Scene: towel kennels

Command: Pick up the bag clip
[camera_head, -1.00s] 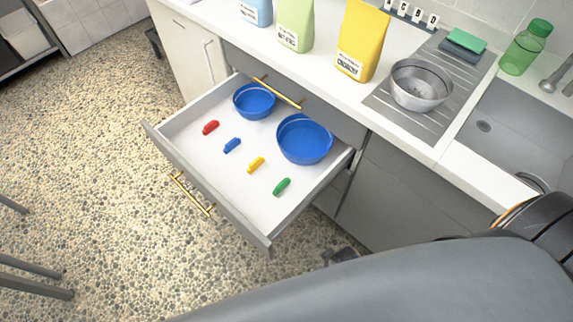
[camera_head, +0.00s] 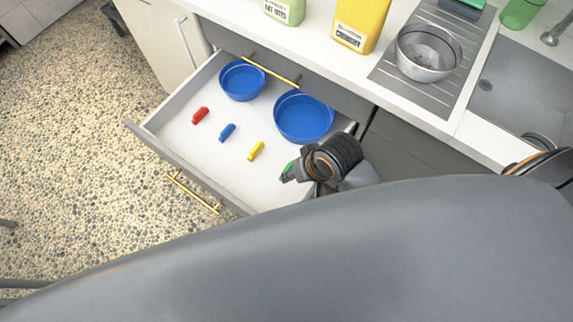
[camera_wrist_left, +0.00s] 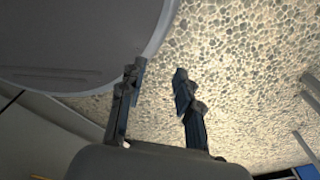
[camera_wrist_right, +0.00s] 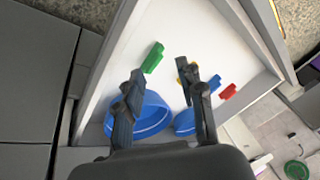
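Several small bag clips lie in the open drawer: red (camera_head: 200,116), blue (camera_head: 227,132), yellow (camera_head: 256,151) and green (camera_head: 287,175). My right gripper (camera_head: 299,173) is over the drawer's near right part, close beside the green clip and partly covering it. In the right wrist view its fingers (camera_wrist_right: 163,78) are apart and empty. There the green clip (camera_wrist_right: 153,57) lies ahead of the gap, and the yellow clip (camera_wrist_right: 181,64) is partly behind one finger. My left gripper (camera_wrist_left: 159,72) is open and empty above the pebbled floor, outside the head view.
The drawer (camera_head: 170,158) also holds two blue bowls (camera_head: 242,82) (camera_head: 303,118) along its back. Drawer walls surround the clips; the front left of the drawer is bare.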

